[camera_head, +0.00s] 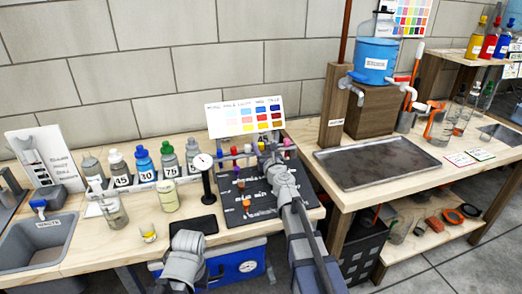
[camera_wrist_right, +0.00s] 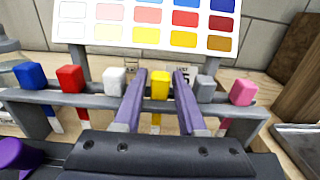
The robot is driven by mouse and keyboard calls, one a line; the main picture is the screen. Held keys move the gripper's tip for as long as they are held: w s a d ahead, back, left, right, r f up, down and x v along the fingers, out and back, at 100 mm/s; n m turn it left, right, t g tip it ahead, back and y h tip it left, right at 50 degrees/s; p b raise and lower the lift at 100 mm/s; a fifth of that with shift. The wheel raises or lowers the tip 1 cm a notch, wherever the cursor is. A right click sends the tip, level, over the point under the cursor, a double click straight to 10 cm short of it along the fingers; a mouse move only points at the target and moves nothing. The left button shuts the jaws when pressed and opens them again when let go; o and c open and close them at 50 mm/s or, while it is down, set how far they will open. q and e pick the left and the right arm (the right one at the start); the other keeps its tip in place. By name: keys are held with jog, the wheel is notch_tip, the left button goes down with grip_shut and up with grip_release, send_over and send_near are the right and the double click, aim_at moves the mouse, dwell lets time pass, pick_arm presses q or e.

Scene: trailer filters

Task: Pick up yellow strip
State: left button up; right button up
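The yellow strip (camera_wrist_right: 159,86) stands upright in a grey rack (camera_wrist_right: 100,98), its yellow block on top and its lower end showing below the bar. My right gripper (camera_wrist_right: 159,84) is open, with one purple-grey finger on each side of the yellow block and a gap on both sides. In the head view my right gripper (camera_head: 268,142) is at the rack under the colour chart, and the yellow strip is hidden or too small to tell. Part of my left arm shows at the bottom of the head view; its fingers cannot be made out.
A white block (camera_wrist_right: 115,80) and a grey block (camera_wrist_right: 204,88) stand close outside the fingers. Red (camera_wrist_right: 70,78), blue (camera_wrist_right: 30,75) and pink (camera_wrist_right: 243,92) blocks stand farther out. The colour chart (camera_wrist_right: 150,22) rises behind. A dial gauge (camera_head: 203,163) stands left of the black mat (camera_head: 235,205).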

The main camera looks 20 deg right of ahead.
jog(key=shift+s, duration=0.1)
jog(key=shift+c, duration=0.2)
grip_shut()
pick_arm(q)
jog(key=shift+r, duration=0.15)
pick_arm(e)
jog(key=shift+r, duration=0.1)
pick_arm(q)
notch_tip(320, 180, up, 18)
jog(key=p, duration=1.8)
pick_arm(e)
notch_tip(320, 180, up, 18)
pick_arm(q)
jog(key=shift+c, duration=0.5)
jog(key=shift+a, duration=0.15)
pick_arm(e)
jog(key=shift+a, duration=0.1)
